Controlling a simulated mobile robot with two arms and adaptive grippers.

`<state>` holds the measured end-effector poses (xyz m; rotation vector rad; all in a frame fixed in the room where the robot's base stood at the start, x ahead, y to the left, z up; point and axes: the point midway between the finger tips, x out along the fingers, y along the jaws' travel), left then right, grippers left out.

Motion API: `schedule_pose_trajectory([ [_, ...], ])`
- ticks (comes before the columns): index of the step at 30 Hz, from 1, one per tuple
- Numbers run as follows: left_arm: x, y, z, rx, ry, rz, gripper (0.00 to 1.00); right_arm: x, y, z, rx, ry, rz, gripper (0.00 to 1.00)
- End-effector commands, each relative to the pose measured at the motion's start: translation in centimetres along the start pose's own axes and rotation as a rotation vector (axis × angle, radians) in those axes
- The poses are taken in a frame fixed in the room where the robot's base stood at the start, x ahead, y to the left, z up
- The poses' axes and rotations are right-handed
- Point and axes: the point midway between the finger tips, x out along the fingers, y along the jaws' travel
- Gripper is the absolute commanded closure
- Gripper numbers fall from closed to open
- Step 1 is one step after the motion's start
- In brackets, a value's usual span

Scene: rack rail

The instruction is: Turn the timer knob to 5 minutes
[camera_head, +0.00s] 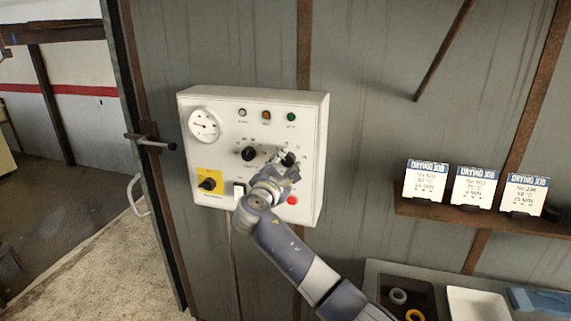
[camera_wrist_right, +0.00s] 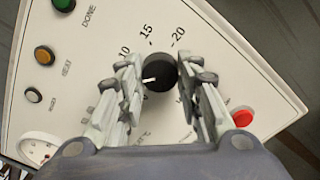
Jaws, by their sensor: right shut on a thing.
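A white control box (camera_head: 255,115) is mounted on the wall. The black timer knob (camera_wrist_right: 160,72) sits between the fingers of my right gripper (camera_wrist_right: 162,84), which is shut on it. The knob's white pointer mark points left in the wrist view. Numerals 10, 15 and 20 show around it; the scale by the pointer's end is hidden behind the left finger. In the head view my right gripper (camera_head: 281,160) covers part of the timer knob (camera_head: 289,159) at the box's right side. My left gripper is out of view.
The box also has a gauge (camera_head: 204,125), another black knob (camera_head: 249,153), a switch on a yellow plate (camera_head: 208,183), a white rocker (camera_head: 239,190) and a red button (camera_head: 292,200) close to my gripper. A shelf (camera_head: 460,216) with cards is at right.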

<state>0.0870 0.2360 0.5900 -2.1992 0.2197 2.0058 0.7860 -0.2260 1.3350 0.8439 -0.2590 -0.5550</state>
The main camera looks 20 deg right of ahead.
Motion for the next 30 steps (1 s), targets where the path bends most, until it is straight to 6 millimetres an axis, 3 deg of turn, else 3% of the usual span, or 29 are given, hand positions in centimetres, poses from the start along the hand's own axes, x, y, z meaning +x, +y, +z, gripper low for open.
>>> schedule_pose_trajectory([
  [22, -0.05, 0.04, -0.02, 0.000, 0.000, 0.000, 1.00, -0.01, -0.08, -0.09, -0.086, 0.002, -0.002, 0.91],
  [23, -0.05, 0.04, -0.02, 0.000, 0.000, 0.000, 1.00, -0.01, -0.09, -0.09, -0.086, 0.002, -0.002, 0.63],
  [25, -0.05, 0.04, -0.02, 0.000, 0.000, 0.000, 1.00, -0.01, -0.09, -0.09, -0.086, 0.002, -0.002, 0.47],
  [30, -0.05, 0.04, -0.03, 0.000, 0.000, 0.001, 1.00, -0.01, -0.05, -0.06, -0.085, 0.001, -0.002, 0.47],
])
